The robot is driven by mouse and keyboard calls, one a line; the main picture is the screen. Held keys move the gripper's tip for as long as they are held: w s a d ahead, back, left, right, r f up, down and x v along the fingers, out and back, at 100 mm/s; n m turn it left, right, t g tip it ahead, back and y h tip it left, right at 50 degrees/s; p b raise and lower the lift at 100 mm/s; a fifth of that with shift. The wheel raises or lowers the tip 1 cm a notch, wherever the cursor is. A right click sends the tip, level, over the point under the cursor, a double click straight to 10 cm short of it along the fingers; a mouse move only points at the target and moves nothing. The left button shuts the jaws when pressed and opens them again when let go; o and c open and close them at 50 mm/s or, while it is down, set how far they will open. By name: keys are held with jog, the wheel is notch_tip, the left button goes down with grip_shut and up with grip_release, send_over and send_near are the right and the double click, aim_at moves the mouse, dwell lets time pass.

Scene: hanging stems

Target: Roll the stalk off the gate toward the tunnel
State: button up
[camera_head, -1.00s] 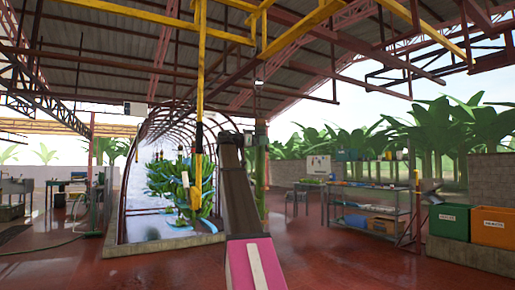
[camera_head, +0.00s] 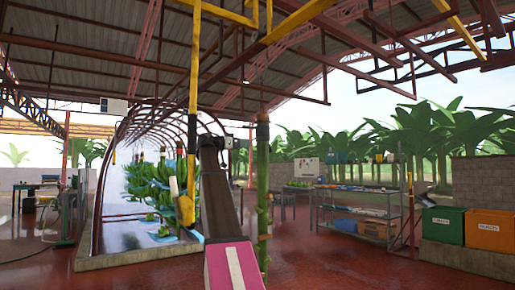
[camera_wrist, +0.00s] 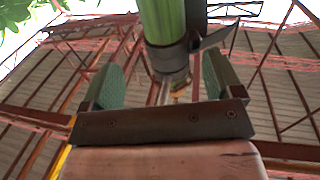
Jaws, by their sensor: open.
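The green stalk (camera_head: 263,195) hangs upright just right of my arm's end in the head view. In the wrist view the stalk (camera_wrist: 163,20) comes in from the top, with a dark collar around it and a metal piece below. My gripper (camera_wrist: 160,78) is open, with one green-padded finger on each side of that metal piece; I cannot tell if either touches it. In the head view my gripper (camera_head: 232,143) is small and close to the stalk's upper part. The tunnel (camera_head: 112,170) of arched hoops stands to the left, with green and blue bunches inside. I cannot pick out the gate for certain.
A yellow post (camera_head: 194,90) hangs just left of my arm. Yellow and red beams cross overhead. A metal shelf (camera_head: 365,212) and green (camera_head: 443,224) and orange (camera_head: 490,230) crates stand at the right. The red floor between them and the stalk is clear.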

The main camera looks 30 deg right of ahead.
aim_at(263, 145)
jog(key=d, duration=1)
jog(key=shift+s+d, duration=0.4)
jog(key=shift+c, duration=0.3)
